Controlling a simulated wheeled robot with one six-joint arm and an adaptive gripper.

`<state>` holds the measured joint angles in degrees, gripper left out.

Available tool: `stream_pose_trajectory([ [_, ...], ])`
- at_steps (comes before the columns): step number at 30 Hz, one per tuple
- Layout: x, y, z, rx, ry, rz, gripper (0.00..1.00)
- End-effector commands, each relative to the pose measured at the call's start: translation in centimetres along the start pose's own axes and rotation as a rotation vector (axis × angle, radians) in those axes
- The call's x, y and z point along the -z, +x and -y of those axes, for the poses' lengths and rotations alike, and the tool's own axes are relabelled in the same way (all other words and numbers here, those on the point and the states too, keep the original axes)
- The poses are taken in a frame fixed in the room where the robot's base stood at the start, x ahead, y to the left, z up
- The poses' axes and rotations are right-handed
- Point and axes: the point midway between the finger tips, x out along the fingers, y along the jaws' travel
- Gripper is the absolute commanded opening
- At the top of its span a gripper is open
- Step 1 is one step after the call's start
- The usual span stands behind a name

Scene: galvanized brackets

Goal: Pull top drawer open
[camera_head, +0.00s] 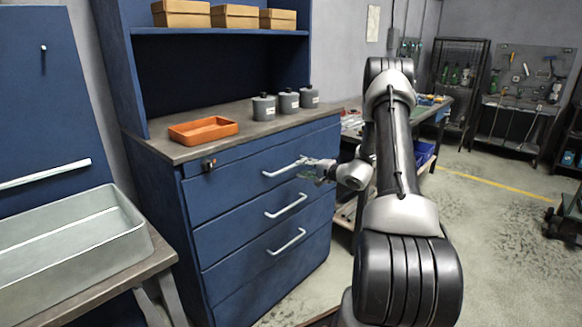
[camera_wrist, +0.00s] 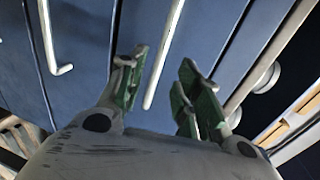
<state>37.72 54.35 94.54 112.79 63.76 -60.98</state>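The top drawer (camera_head: 235,182) is a blue front in the cabinet, and it looks flush and shut. Its pale bar handle (camera_head: 285,168) is near the right end of my gripper's reach line, with my gripper (camera_head: 314,171) close to the handle's right end. In the wrist view my gripper (camera_wrist: 163,82) is open, with green-padded fingers. The pale handle bar (camera_wrist: 166,50) appears in the gap between the fingers, nearer the left one. I see no clear contact, and cannot tell the depth between bar and fingers.
Lower handles (camera_head: 286,206) (camera_head: 287,242) sit below. An orange tray (camera_head: 204,131) and several grey canisters (camera_head: 289,102) stand on the cabinet top (camera_head: 160,148). A metal bin (camera_head: 70,245) is at left. A workbench (camera_head: 350,130) stands behind my arm.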

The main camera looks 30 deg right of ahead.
Motion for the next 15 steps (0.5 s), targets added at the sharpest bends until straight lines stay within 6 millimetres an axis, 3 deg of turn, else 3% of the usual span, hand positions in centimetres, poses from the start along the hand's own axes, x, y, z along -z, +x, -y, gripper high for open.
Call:
stream_pose_trajectory([
  [9, -0.2, 5.2, -0.1, -0.001, 0.0, 0.004, 0.34],
  [15, -0.1, 6.9, 0.0, -0.002, 0.001, 0.002, 0.34],
])
